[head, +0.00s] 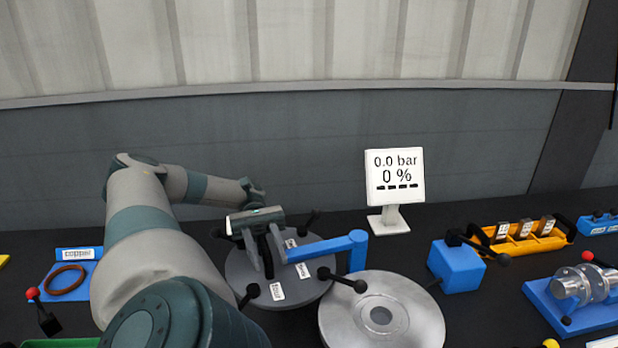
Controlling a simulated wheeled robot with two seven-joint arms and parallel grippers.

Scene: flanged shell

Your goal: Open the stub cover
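The stub cover appears to be the dark grey round plate (305,290) with small white labels, lying level on its seat. A blue arm (325,247) runs over it to a blue post (357,250) on its right. Several black-knobbed levers stick out around its rim. My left gripper (264,262) points down over the left part of the cover, its fingers a little apart. A dark part shows between them, but I cannot tell whether they grip it. My own gripper body hides part of the cover. My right gripper is not in view.
A silver flanged disc (415,318) lies right of the cover, close to it. A display (394,177) behind reads 0.0 bar and 0 %. A blue block (457,266), a yellow tray (550,244) and a blue fixture (540,297) stand right. A ring (53,291) lies left on a blue plate (86,268).

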